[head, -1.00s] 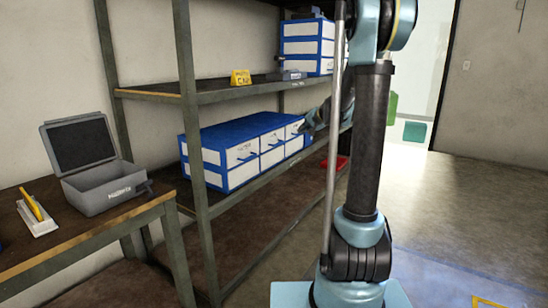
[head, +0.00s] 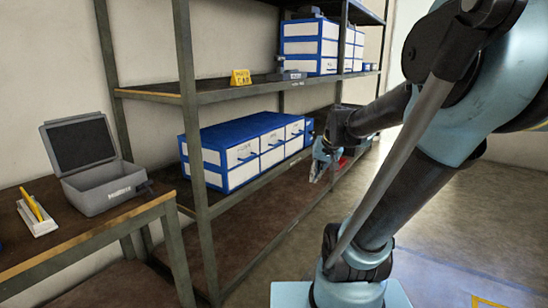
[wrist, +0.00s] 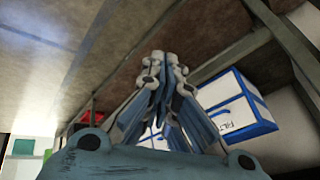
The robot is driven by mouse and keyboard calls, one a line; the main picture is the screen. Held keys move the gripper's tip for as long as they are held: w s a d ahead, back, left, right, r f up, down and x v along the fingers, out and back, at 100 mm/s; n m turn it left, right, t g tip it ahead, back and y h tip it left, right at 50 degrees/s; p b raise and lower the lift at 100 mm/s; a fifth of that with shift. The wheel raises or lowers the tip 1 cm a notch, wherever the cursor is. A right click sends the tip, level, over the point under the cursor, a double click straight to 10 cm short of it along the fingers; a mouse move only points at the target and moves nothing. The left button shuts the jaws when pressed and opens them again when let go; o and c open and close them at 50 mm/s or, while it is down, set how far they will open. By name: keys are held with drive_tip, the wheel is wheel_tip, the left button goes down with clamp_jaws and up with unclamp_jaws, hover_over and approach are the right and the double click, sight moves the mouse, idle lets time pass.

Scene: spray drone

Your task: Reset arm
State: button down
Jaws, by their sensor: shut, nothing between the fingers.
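My gripper (head: 319,160) is in front of the shelf rack, near the right end of the blue and white drawer unit (head: 245,150). In the wrist view its fingers (wrist: 163,68) are together with nothing between them. The drawer unit also shows in the wrist view (wrist: 238,105), beside the fingers and apart from them. My arm reaches in from the right and hides part of the rack's far end.
A metal shelf rack (head: 205,190) stands along the wall. A taller drawer unit (head: 310,48) and a yellow sign (head: 240,77) are on its upper shelf. An open grey case (head: 105,190) sits on the left table. The floor at right (head: 450,220) is clear.

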drive_tip(key=s+d+f+g+h, duration=0.1)
drive_tip(key=s+f, duration=0.3)
drive_tip(key=s, duration=0.4)
drive_tip(key=s+d+f+n+g+h, duration=0.1)
drive_tip(key=s+d+f, duration=0.2)
drive_tip(key=s, duration=0.6)
wheel_tip(320, 180, down, 2)
drive_tip(key=shift+s+d+f+n+g, duration=0.15)
drive_tip(key=shift+d+f+n+g, duration=0.05)
drive_tip(key=shift+n+g, duration=0.1)
drive_tip(key=shift+w+f, duration=0.2)
drive_tip(key=shift+w, duration=0.25)
